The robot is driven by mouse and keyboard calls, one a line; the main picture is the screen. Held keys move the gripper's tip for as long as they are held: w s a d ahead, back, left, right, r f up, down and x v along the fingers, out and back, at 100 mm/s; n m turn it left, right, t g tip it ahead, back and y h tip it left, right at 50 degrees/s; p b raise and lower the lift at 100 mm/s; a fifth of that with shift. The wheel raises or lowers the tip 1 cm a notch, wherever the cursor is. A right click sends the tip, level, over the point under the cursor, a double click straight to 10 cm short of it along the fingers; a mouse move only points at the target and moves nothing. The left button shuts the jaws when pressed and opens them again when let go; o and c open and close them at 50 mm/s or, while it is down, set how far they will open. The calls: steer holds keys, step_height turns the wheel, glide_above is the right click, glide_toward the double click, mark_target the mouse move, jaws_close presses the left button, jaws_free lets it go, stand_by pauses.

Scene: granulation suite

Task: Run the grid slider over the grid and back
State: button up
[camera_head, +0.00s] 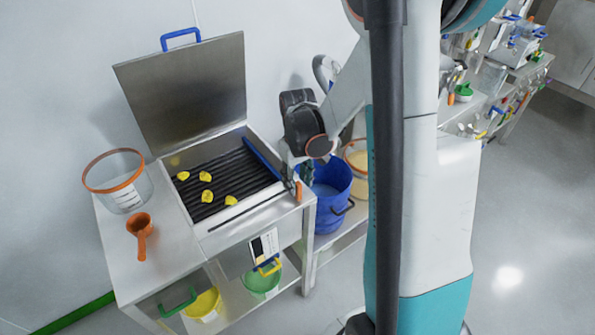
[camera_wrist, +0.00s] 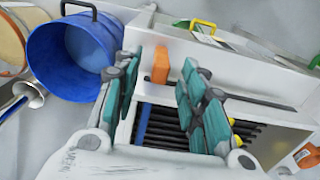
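The grid (camera_head: 226,187) is a set of dark slats in an open steel box, and part of it shows in the wrist view (camera_wrist: 190,129). The grid slider is a blue bar (camera_head: 262,158) along the grid's right side, with an orange handle (camera_head: 298,191) at the box's front right corner. In the wrist view the orange handle (camera_wrist: 160,66) stands between my spread fingers, with gaps on both sides. My gripper (camera_head: 297,174) is open at the handle, also in the wrist view (camera_wrist: 157,74). I cannot tell how far the handle reaches between the fingertips.
Several yellow lumps (camera_head: 206,196) lie on the grid. The steel lid (camera_head: 188,92) stands open behind. A clear orange-rimmed tub (camera_head: 118,190) and an orange scoop (camera_head: 141,232) are on the table's left. A blue bucket (camera_head: 331,188) stands right of the box, near my gripper.

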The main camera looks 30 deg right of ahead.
steer(key=shift+f+b, duration=0.55)
steer(key=shift+f, duration=1.45)
jaws_close()
steer(key=shift+a, duration=0.1)
steer(key=shift+s+a+b, duration=0.15)
steer(key=shift+a+b, duration=0.15)
steer(key=shift+a, duration=3.2)
steer(key=shift+s+a+b, duration=0.1)
steer(key=shift+a+b, duration=0.2)
steer(key=shift+a, duration=3.15)
